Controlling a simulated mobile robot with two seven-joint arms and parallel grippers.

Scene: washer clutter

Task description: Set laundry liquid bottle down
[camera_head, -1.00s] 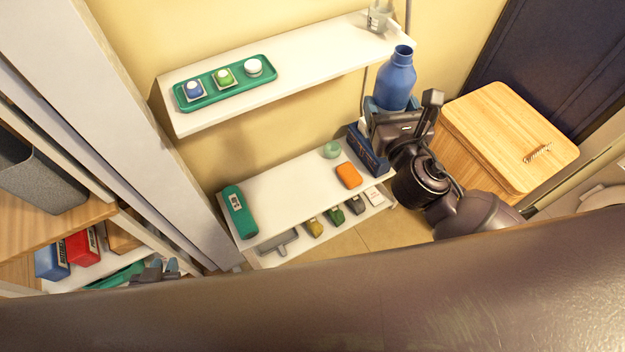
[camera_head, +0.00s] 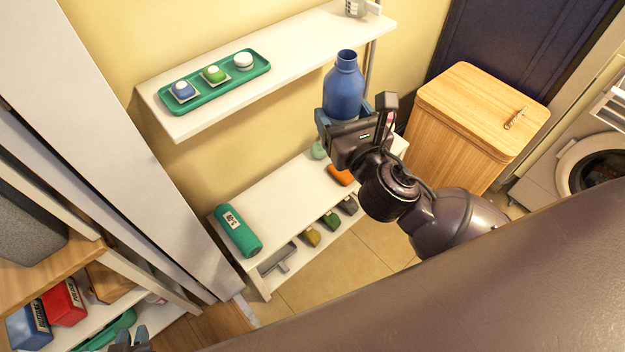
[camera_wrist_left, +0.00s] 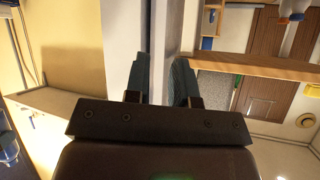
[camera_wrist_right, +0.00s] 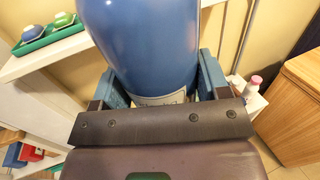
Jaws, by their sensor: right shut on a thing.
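The laundry liquid bottle is a blue bottle (camera_head: 345,86) with an open round neck. My right gripper (camera_head: 345,112) is shut on it and holds it upright in the air, in front of the upper shelf's right part and above the lower shelf. The right wrist view shows the blue bottle (camera_wrist_right: 150,45) filling the space between both fingers, with part of a pale label low on it. My left gripper (camera_head: 130,338) is at the bottom left edge in the head view. In the left wrist view its two fingers (camera_wrist_left: 162,85) stand apart with nothing between them.
The upper white shelf (camera_head: 300,62) bears a green tray (camera_head: 225,85) with small items. The lower shelf (camera_head: 282,190) holds a green bottle (camera_head: 238,230) and an orange item (camera_head: 340,175), with bare room between. A wooden hamper (camera_head: 470,125) stands right; a washer (camera_head: 590,160) is beyond.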

